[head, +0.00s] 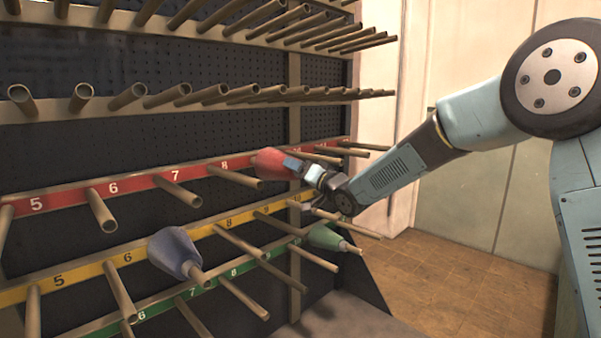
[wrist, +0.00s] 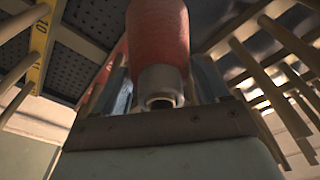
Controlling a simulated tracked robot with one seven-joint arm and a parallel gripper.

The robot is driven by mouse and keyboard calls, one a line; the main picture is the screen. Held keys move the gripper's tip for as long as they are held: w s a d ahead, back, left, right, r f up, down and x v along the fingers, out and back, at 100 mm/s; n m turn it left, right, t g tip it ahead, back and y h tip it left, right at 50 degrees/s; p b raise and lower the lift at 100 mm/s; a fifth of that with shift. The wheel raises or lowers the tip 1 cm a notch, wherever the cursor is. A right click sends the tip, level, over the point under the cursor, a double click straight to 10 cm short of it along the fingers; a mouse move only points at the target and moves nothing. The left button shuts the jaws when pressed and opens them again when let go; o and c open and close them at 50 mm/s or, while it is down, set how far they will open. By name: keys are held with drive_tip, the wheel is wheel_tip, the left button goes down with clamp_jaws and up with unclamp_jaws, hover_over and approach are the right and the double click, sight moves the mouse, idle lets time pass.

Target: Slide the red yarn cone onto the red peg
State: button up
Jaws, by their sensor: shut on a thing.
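My gripper (head: 292,165) is shut on the red yarn cone (head: 270,162), which lies in front of the red-labelled row just right of number 8. In the wrist view the cone (wrist: 158,30) sits between the fingers, and its pale narrow end (wrist: 160,86) faces the camera with a dark opening. The red strip (head: 145,187) carries tan pegs, such as the peg under 8 (head: 236,178). The cone and gripper cover part of the strip, and I cannot tell whether any peg is inside the cone.
A blue-violet cone (head: 174,250) sits on a yellow-row peg, and a green cone (head: 325,237) sits on a peg lower right. Rows of bare pegs (head: 210,94) project above. More pegs (wrist: 282,72) stand close on the right in the wrist view. The floor (head: 460,280) at right is clear.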

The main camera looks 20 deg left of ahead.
drive_tip(key=shift+r, duration=0.1)
drive_tip(key=shift+x, duration=1.2)
drive_tip(key=o, duration=1.8)
drive_tip(key=shift+s+a+f, duration=0.1)
drive_tip(key=shift+f, duration=0.1)
drive_tip(key=v, duration=1.3)
drive_tip(key=shift+s+d, duration=0.1)
drive_tip(key=shift+d, duration=0.3)
